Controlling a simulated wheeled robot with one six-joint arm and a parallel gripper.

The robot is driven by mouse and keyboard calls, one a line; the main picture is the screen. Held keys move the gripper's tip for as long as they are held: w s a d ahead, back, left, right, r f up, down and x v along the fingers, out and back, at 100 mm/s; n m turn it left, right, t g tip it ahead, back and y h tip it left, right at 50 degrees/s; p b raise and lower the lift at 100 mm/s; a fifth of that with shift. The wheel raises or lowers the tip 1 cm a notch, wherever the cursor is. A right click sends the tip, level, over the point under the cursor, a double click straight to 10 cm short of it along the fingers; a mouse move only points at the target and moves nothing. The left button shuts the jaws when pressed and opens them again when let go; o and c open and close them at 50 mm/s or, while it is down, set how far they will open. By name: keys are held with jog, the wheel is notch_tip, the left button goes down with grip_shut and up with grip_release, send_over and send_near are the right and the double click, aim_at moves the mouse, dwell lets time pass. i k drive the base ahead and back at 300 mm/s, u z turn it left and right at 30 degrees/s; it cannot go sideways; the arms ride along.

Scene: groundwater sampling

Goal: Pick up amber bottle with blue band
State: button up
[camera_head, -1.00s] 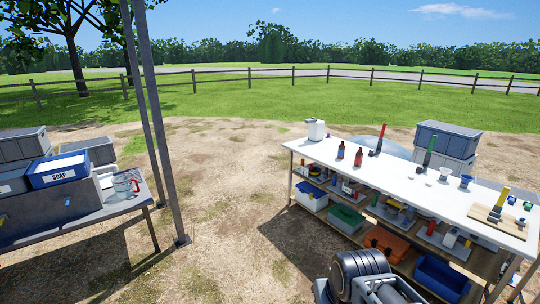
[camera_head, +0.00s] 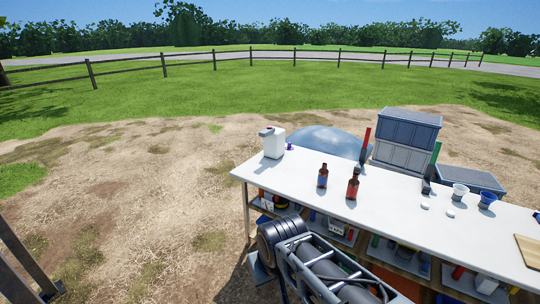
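The amber bottle with blue band (camera_head: 322,178) stands upright on the white tabletop (camera_head: 285,180), near its left part. A second amber bottle, with a red band (camera_head: 353,186), stands upright just to its right, a small gap apart. Part of my arm shows at the bottom centre, in front of the table and below the bottles. The fingers of my gripper are not in view, and nothing touches either bottle.
A white jug (camera_head: 273,143) stands at the table's back left corner. White and blue cups (camera_head: 487,200) stand to the right, with a wooden board (camera_head: 530,248) at the right edge. Grey crates (camera_head: 405,140) stand behind the table. Bare ground lies open to the left.

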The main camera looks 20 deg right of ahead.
aim_at(323, 173)
jog(key=i, duration=2.4)
jog(key=z, duration=1.7)
